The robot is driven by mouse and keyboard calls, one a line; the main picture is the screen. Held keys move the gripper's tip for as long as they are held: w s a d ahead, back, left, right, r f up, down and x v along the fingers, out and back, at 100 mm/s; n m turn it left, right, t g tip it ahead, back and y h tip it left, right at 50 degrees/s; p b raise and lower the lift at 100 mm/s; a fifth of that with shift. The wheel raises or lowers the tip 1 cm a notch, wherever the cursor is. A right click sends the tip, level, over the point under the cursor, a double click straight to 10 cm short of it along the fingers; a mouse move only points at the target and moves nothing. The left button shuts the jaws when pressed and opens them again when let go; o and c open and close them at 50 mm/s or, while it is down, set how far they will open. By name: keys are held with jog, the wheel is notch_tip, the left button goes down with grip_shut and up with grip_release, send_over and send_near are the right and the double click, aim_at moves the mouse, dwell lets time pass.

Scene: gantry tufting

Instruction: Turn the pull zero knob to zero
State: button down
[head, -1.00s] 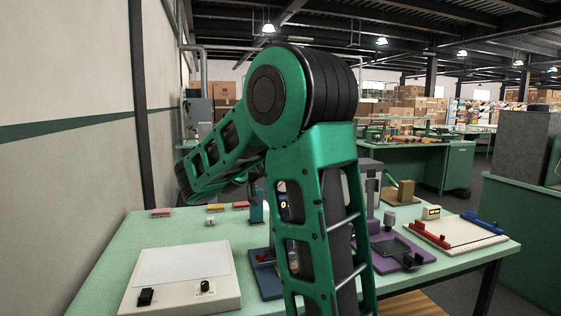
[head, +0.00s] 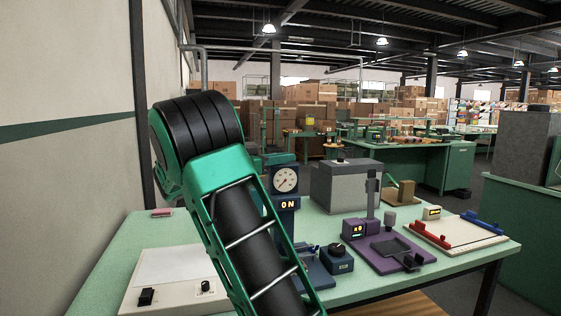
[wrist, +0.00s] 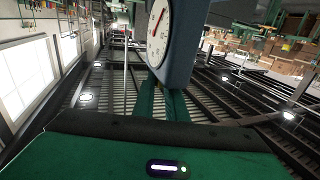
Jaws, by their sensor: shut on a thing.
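A black knob (head: 337,250) sits on a small dark blue box with a label plate too small to read, at the front of the blue pull tester. I take it for the pull zero knob; its setting is unclear. The tester has a round dial (head: 285,179) and a lit readout (head: 288,205) that looks like 0 N. In the wrist view the dial (wrist: 159,24) is close at the top. My gripper (wrist: 163,103) shows there as two green fingers close together, tips hidden by the gauge housing. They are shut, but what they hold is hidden. The knob is outside the wrist view.
To the right are a purple-based stand (head: 388,249) and a white board (head: 459,242) with red and blue bars. A white panel (head: 170,290) with a switch and knob lies front left, partly behind my arm.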

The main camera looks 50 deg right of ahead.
jog(key=shift+f+g, duration=0.2)
jog(key=shift+g, duration=0.1)
jog(key=c, duration=1.8)
grip_release()
jog(key=shift+d, duration=0.15)
jog(key=shift+o, duration=0.2)
jog(key=shift+w+a, duration=0.25)
jog(key=shift+a, duration=0.4)
jog(key=v, duration=0.9)
jog(key=shift+a, duration=0.3)
jog(key=shift+r, duration=0.1)
